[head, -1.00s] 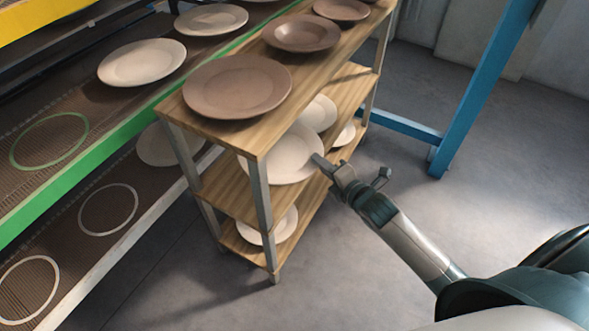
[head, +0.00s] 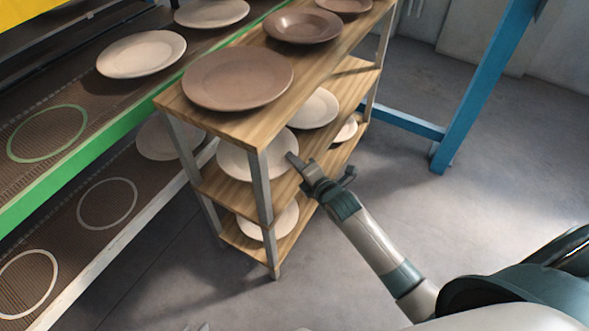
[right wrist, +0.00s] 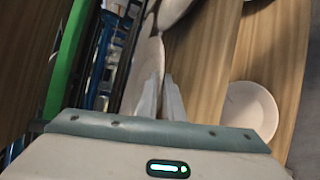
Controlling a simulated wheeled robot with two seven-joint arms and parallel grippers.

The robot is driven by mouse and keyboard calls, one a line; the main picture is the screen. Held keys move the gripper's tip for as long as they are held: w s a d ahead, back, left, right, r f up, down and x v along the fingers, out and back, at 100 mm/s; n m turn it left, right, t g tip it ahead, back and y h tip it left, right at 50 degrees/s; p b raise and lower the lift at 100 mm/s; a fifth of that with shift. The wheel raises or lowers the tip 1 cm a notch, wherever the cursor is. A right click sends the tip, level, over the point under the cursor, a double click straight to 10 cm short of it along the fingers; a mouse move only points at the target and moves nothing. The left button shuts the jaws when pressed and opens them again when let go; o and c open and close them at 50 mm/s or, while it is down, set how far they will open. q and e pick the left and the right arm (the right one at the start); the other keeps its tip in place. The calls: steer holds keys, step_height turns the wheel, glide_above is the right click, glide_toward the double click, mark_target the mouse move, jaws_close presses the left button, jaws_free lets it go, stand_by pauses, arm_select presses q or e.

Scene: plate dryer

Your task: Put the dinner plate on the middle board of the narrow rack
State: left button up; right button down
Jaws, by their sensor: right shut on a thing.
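The pale dinner plate (head: 248,163) is between the top and middle boards of the narrow wooden rack, at its near end, over the middle board (head: 226,190). I cannot tell whether it touches the board. My right gripper (head: 297,166) is shut on the plate's right edge, just outside the rack's long side. In the right wrist view the fingers (right wrist: 161,98) pinch the plate's edge (right wrist: 149,65). A front post and the top board hide part of the plate. At the bottom edge of the head view, small grey tips, likely my left gripper (head: 199,327), barely show.
Another pale plate (head: 316,108) lies further back on the middle board. A pale plate (head: 281,222) sits on the bottom board. Brown plates, including a large one (head: 238,79), stand on top. A green-edged shelf unit (head: 100,150) borders the left; open floor lies right.

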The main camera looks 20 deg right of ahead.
mark_target(295, 178)
step_height(295, 178, down, 3)
steer(key=shift+r+b, duration=0.1)
steer(key=shift+b, duration=0.25)
steer(key=shift+f, duration=0.3)
arm_select(q)
steer(key=shift+w+d+r+t, duration=0.3)
steer(key=shift+w+d, duration=0.1)
steer(key=shift+d, duration=0.25)
steer(key=shift+f, duration=0.1)
arm_select(e)
steer(key=shift+f, duration=0.15)
steer(key=c, duration=2.2)
jaws_free()
steer(key=shift+f, duration=0.15)
arm_select(q)
steer(key=shift+s+h, duration=0.1)
steer(key=shift+h, duration=0.2)
arm_select(e)
steer(key=shift+s, duration=0.1)
